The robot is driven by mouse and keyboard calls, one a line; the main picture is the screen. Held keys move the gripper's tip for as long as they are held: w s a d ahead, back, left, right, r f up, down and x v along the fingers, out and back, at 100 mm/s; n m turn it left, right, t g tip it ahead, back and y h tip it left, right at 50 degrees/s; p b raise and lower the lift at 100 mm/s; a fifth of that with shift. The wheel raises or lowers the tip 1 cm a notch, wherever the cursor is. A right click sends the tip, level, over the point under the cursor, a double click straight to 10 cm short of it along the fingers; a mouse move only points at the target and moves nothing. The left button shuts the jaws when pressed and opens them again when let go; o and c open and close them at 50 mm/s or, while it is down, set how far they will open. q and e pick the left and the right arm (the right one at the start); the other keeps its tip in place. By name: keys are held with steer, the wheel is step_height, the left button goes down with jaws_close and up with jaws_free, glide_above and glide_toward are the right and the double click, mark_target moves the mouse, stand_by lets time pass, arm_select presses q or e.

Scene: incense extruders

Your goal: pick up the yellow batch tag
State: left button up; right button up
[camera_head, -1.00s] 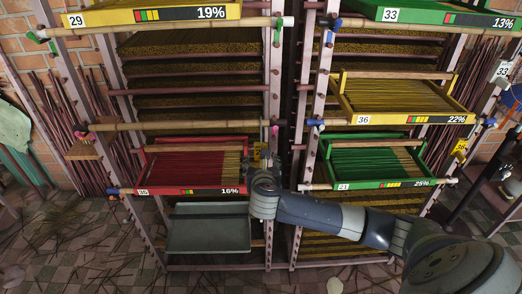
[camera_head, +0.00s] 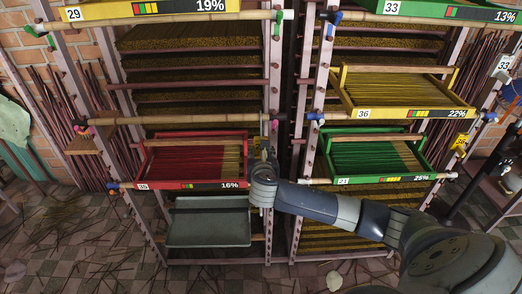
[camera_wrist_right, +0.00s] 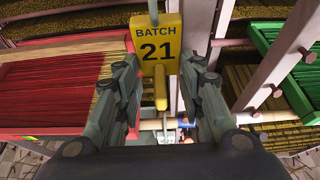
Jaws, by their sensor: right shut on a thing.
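The yellow batch tag (camera_wrist_right: 157,45), printed "BATCH 21", is upright at the top middle of the right wrist view. A narrow yellow stem hangs below its plate. My right gripper (camera_wrist_right: 160,82) is shut on the tag, with a finger on each side of it. In the head view my right gripper (camera_head: 267,147) is at the post between the two racks, just right of the red tray, and the tag is largely hidden there. My left gripper is not in view.
The red tray (camera_head: 190,185) marked 16% is left of my gripper, with a grey tray (camera_head: 209,240) below it. The green tray (camera_head: 372,183) marked 25% is to the right. Rack posts (camera_head: 300,130) stand close by. Another yellow tag (camera_head: 459,141) hangs at the far right.

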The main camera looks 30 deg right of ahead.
steer(key=shift+r, duration=0.5)
step_height(320, 180, up, 2)
steer(key=shift+r, duration=0.2)
steer(key=s+a+r+p, duration=0.1)
steer(key=s+a+p, duration=0.1)
steer(key=s+a, duration=0.2)
steer(key=s+a+p, duration=0.3)
steer(key=s+a, duration=0.2)
steer(key=s, duration=0.6)
steer(key=s+a+r+p, duration=0.1)
steer(key=s+a+p, duration=0.2)
steer(key=s+a, duration=0.2)
steer(key=shift+s+r, duration=0.35)
steer(key=shift+s, duration=1.2)
steer(key=shift+a, duration=0.15)
